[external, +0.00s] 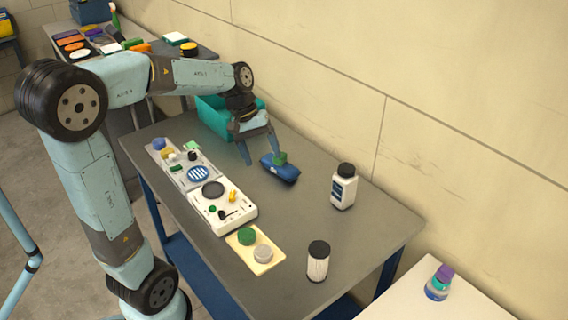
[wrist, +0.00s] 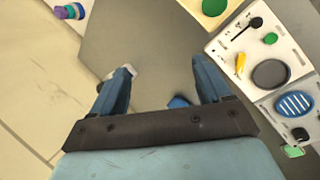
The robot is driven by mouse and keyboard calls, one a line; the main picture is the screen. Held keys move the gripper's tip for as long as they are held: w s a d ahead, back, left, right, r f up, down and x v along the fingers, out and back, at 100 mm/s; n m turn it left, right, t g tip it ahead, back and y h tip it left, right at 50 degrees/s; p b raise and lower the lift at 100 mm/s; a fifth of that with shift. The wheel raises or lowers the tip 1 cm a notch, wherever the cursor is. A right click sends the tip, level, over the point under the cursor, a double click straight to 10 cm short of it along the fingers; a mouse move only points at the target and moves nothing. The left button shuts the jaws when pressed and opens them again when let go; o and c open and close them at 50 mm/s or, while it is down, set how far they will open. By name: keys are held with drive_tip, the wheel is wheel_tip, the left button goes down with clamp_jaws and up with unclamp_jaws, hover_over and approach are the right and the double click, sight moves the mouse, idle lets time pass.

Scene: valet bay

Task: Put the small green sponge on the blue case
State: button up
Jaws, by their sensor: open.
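The blue case (external: 284,173) lies on the grey table near its far side. A small green block, which looks like the sponge (external: 281,158), rests on top of the case. My gripper (external: 262,158) is open, with its fingers pointing down just above and beside the case. One finger is close to the green block; I cannot tell whether they touch. In the wrist view a bit of the blue case (wrist: 178,101) shows between the spread fingers, mostly hidden by the gripper's crossbar, and the sponge is not visible there.
A teal bin (external: 213,117) stands behind my gripper. A white bottle (external: 344,187) and a dark-capped jar (external: 318,262) stand to the right. A long white panel (external: 232,211) with several small items and a yellow board (external: 267,263) lie in front. Table around the jar is clear.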

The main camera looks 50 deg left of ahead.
drive_tip(key=s+d+m+t+y, duration=0.2)
drive_tip(key=s+d+m, duration=0.1)
drive_tip(key=s, duration=0.6)
drive_tip(key=s+d+r+m+t+y, duration=0.1)
drive_tip(key=s+d+m+t+y, duration=0.1)
drive_tip(key=s+m, duration=0.4)
drive_tip(key=s, duration=0.2)
drive_tip(key=shift+s+d+r+m, duration=0.2)
drive_tip(key=shift+s+d+m, duration=0.1)
drive_tip(key=shift+s+d, duration=0.1)
